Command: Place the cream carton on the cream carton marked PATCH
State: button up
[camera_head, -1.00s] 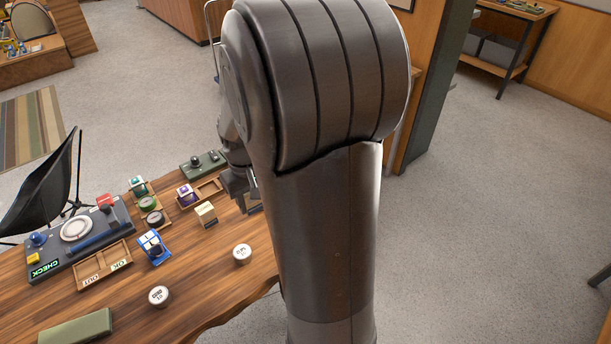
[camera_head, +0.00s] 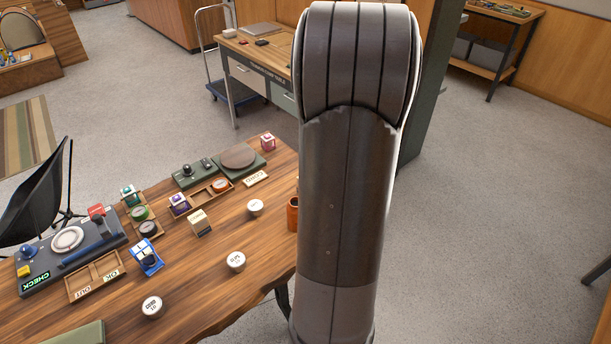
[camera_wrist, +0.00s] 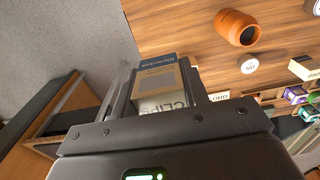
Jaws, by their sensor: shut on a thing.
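My gripper (camera_wrist: 160,92) is shut on a carton (camera_wrist: 158,82) in the wrist view. The carton has a tan and blue face and a pale face with dark lettering that seems to read CLIPS. Below the gripper is floor and the table's edge. In the head view my gripper and the held carton are hidden behind my arm.
An orange cup (camera_head: 293,216) and white round tins (camera_head: 255,207) (camera_head: 235,261) (camera_head: 152,307) stand near the cream carton on the wooden table (camera_head: 205,275). Left of it are a blue-and-white stand (camera_head: 147,256) and a wooden tray (camera_head: 95,277). A desk (camera_head: 262,55) stands behind.

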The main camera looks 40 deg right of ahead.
jog(key=w+a+f, duration=0.1)
jog(key=w+f, duration=0.1)
jog(key=w, duration=0.1)
jog(key=w+a+f, duration=0.2)
jog(key=w, duration=0.1)
jog(key=w+a+f, duration=0.1)
jog(key=w+f, duration=0.1)
jog(key=w, duration=0.1)
jog(key=shift+w+a+f, duration=0.2)
jog(key=shift+w, duration=0.15)
jog(key=shift+f, duration=2)
jog(key=shift+f, duration=0.1)
jog(key=o, duration=1)
jog(key=shift+c, duration=0.2)
